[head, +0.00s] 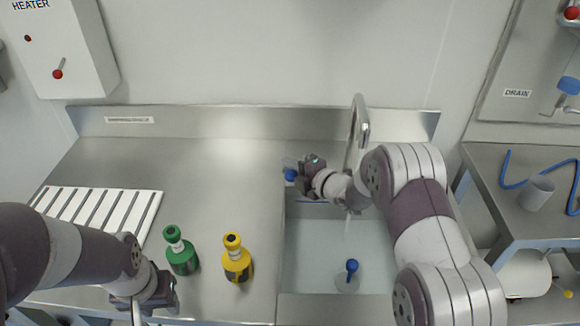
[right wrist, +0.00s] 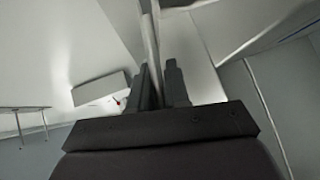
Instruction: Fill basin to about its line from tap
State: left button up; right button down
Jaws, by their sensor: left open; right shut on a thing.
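The steel basin (head: 284,262) is sunk in the counter and looks pale inside. A blue-topped plug (head: 352,266) is at its bottom; the water level and fill line are hard to make out. The tap (head: 360,125) has a tall curved spout above the basin, and a faint pale stream (head: 347,228) shows below it. My right gripper (head: 300,175) is at the basin's back left, beside a blue knob (head: 290,175). In the right wrist view its fingers (right wrist: 160,88) are shut on a thin pale bar, apparently the tap lever. My left gripper (head: 162,304) is open and empty near the counter's front edge.
A green bottle (head: 182,256) and a yellow bottle (head: 237,264) stand between my left gripper and the basin. A white slatted rack (head: 100,212) lies at the left. A grey cup (head: 537,192) and blue hose (head: 517,183) are on the right bench. The counter's back middle is clear.

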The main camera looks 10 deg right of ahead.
pick_arm(q)
jog(key=shift+f+b, duration=0.5)
pick_arm(e)
jog(key=shift+s+d+n+g+y, duration=0.3)
jog(key=shift+d+n+g+y, duration=0.1)
jog(key=shift+n+g+y, duration=0.4)
jog(key=shift+s+d+n+g+y, duration=0.25)
jog(key=shift+d+n+g+y, duration=0.1)
jog(key=shift+n+g+y, duration=0.4)
jog(key=shift+s+d+n+g+y, duration=0.3)
jog(key=shift+d+n+g+y, duration=0.1)
jog(key=shift+n+g+y, duration=0.35)
jog(key=c, duration=1.2)
grip_release()
pick_arm(q)
jog(key=shift+f+b, duration=0.75)
jog(key=shift+f, duration=0.05)
pick_arm(e)
jog(key=v, duration=1.2)
jog(key=shift+s+d, duration=0.2)
jog(key=shift+d, duration=0.15)
